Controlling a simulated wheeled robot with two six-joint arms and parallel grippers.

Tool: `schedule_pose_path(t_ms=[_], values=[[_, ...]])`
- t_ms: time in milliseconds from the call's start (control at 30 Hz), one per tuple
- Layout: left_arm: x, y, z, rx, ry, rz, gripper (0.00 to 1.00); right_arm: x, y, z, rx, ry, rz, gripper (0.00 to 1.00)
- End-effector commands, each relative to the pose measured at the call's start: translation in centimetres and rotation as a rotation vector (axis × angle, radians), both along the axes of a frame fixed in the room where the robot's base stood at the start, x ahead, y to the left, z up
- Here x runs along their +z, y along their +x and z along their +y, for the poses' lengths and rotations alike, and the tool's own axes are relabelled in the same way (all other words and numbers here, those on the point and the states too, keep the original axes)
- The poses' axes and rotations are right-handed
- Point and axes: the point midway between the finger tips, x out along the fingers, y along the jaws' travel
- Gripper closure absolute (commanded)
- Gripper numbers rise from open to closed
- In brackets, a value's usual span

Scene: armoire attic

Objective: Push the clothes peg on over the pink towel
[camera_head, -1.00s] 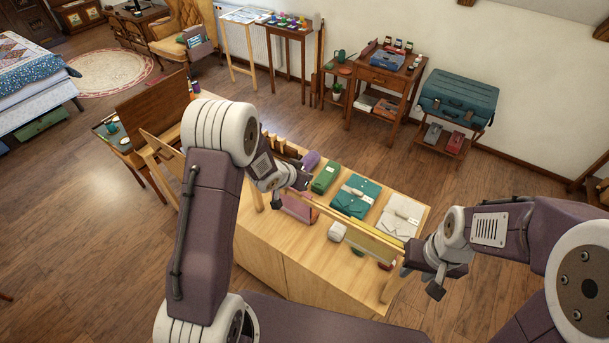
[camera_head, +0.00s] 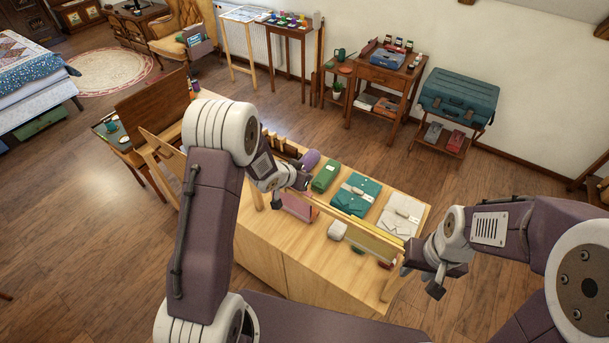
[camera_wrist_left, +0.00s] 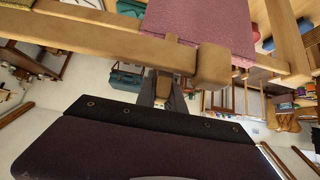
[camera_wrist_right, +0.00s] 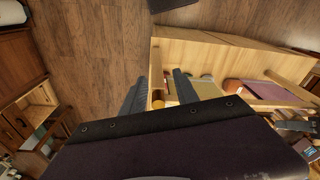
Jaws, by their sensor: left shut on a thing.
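The pink towel (camera_head: 298,208) hangs over the wooden rail on the worktable. In the left wrist view it shows large at the top (camera_wrist_left: 205,22). My left gripper (camera_head: 302,182) is at the rail beside the towel. It is shut on a small wooden piece, apparently the clothes peg (camera_wrist_left: 163,84), partly hidden between the fingers. I cannot tell how far the peg sits over towel and rail. My right gripper (camera_wrist_right: 158,88) is open near the rail's right end, its fingers apart with wood of the stand seen between them.
A yellow towel (camera_head: 372,242) hangs further right on the rail. Several brown blocks stand at the back left.

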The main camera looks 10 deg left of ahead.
Motion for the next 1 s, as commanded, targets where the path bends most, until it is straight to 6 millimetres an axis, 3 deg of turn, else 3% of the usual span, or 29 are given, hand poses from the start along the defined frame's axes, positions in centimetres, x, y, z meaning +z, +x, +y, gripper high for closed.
schedule_pose_path(t_ms=[800,833,900,1000], values=[[-2.2,0.0,0.0,0.001,-0.001,-0.001,1.00,-1.9,0.0,0.0,0.000,0.000,0.000,0.64],[-2.1,0.0,0.0,0.001,-0.001,-0.001,0.84,-1.8,0.0,0.0,0.000,0.000,0.000,0.64],[-2.1,0.0,0.0,0.001,-0.001,0.000,0.65,-1.7,0.0,0.0,0.000,0.000,0.000,0.64],[-2.1,0.0,0.0,0.001,0.000,0.001,0.62,-1.7,0.0,0.0,0.000,0.000,0.000,0.64]])
